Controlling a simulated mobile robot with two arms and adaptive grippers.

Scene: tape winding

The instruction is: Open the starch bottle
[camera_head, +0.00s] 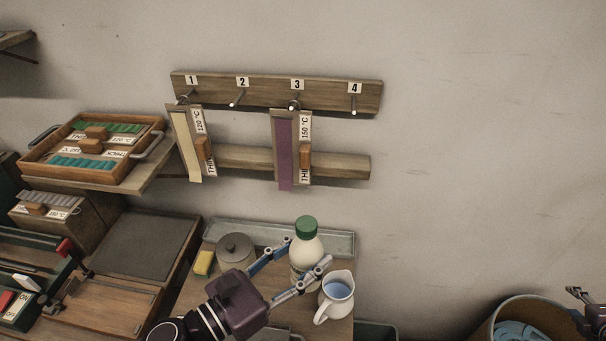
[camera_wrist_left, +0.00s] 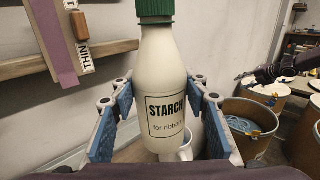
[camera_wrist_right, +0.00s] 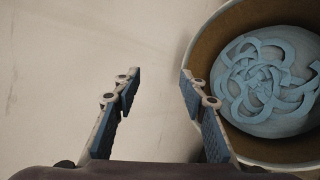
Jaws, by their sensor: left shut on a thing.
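The starch bottle (camera_head: 308,242) is white with a green cap (camera_head: 306,225) and stands upright at the back of the small wooden table. In the left wrist view the bottle (camera_wrist_left: 168,65) shows its "STARCH for ribbon" label, and its cap (camera_wrist_left: 155,9) is on. My left gripper (camera_head: 304,258) is shut on the bottle's body, one blue-padded finger on each side, below the cap. My right gripper (camera_wrist_right: 156,82) is open and empty, far to the right beside a bin. In the head view only part of it shows at the right edge.
A white jug (camera_head: 338,303) with blue liquid stands close right of the bottle. A lidded grey pot (camera_head: 236,249) and a yellow sponge (camera_head: 204,262) are to its left. A metal tray (camera_head: 340,243) lies behind. A bin (camera_wrist_right: 290,152) holds blue ribbon. The peg rack (camera_head: 310,93) hangs above.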

